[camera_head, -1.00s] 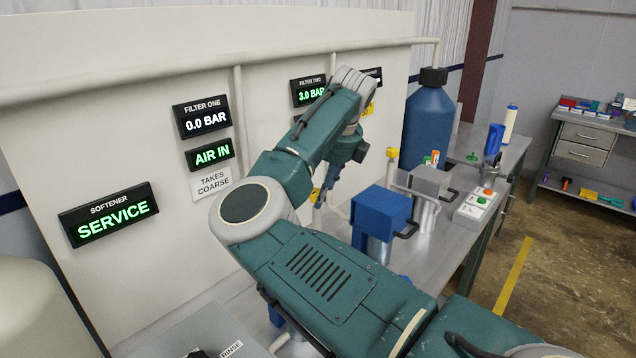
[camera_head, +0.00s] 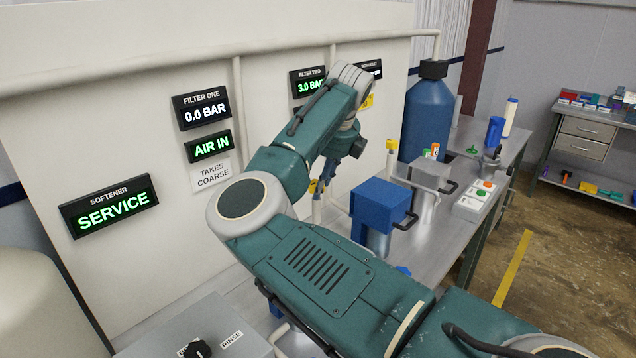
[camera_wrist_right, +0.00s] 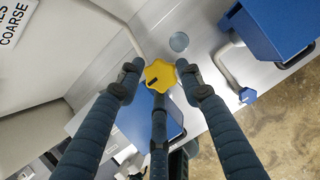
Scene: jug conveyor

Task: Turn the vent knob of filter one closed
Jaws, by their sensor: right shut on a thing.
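The vent knob (camera_wrist_right: 160,75), yellow and lobed with a dark mark on its face, sits between the fingertips of my right gripper (camera_wrist_right: 160,72) in the right wrist view. The gripper is shut on it, with one finger on each side and a third below. In the head view my right arm hides most of the knob and fingers. The filter one display (camera_head: 201,108) reads 0.0 BAR, and the green sign (camera_head: 209,146) below it reads AIR IN. My left gripper is not in view.
A blue box-topped unit (camera_head: 381,203) with a dark handle stands right of my right arm. A blue jug (camera_head: 428,120) stands farther back. A button box (camera_head: 474,201) is on the bench. A dark selector knob (camera_head: 199,349) marked RINSE is at the bottom left.

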